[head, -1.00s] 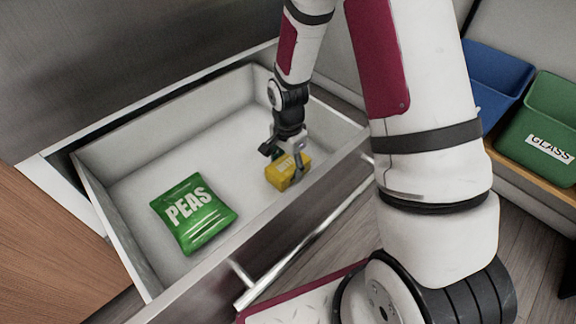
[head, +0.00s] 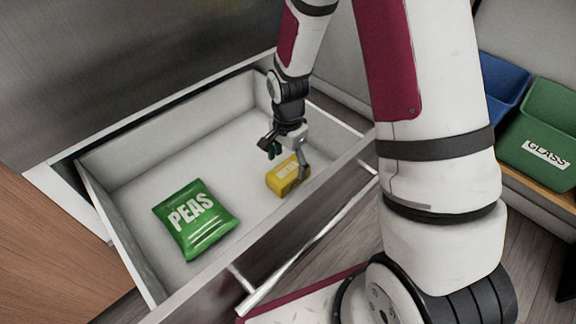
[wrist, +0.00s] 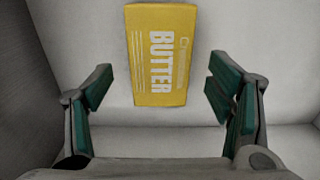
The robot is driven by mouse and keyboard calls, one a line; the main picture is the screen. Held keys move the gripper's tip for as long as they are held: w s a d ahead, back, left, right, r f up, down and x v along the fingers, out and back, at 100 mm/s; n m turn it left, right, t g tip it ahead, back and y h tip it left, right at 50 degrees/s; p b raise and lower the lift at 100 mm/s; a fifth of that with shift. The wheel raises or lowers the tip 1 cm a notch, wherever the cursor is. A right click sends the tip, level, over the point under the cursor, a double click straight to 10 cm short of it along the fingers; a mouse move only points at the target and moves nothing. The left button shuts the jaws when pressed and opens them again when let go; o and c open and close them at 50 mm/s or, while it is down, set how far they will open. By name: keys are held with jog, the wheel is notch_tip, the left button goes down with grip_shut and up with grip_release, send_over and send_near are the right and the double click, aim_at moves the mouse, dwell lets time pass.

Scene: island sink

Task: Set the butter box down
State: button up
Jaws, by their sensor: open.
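The yellow butter box (head: 284,178) lies on the white floor of the open drawer (head: 140,174), towards its right end and near the front wall. In the wrist view the butter box (wrist: 161,60) lies flat with its label up, between and beyond the two fingers. My gripper (head: 287,156) is open just above and behind the box. In the wrist view the green pads of my gripper (wrist: 160,95) stand apart on either side, with a gap to the box on both sides.
A green bag of peas (head: 195,218) lies in the drawer to the left of the box. The drawer's front wall and handle (head: 310,240) stand close to the box. A blue bin (head: 503,85) and a green bin labelled GLASS (head: 542,140) stand at the right. The drawer's middle is clear.

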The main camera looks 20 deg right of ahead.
notch_tip(320, 180, up, 7)
jog(key=p, duration=0.2)
notch_tip(320, 180, up, 10)
jog(key=n, duration=0.3)
send_over(288, 170)
jog(key=s, duration=0.4)
jog(key=s+r+n, duration=0.3)
jog(key=s+r, duration=0.5)
jog(key=s+r+n, duration=0.3)
jog(key=s, duration=0.6)
jog(key=s+r+n, duration=0.3)
jog(key=s+n, duration=0.1)
jog(key=s, duration=0.6)
jog(key=shift+a, duration=0.15)
jog(key=shift+s+r, duration=0.1)
jog(key=shift+s, duration=0.05)
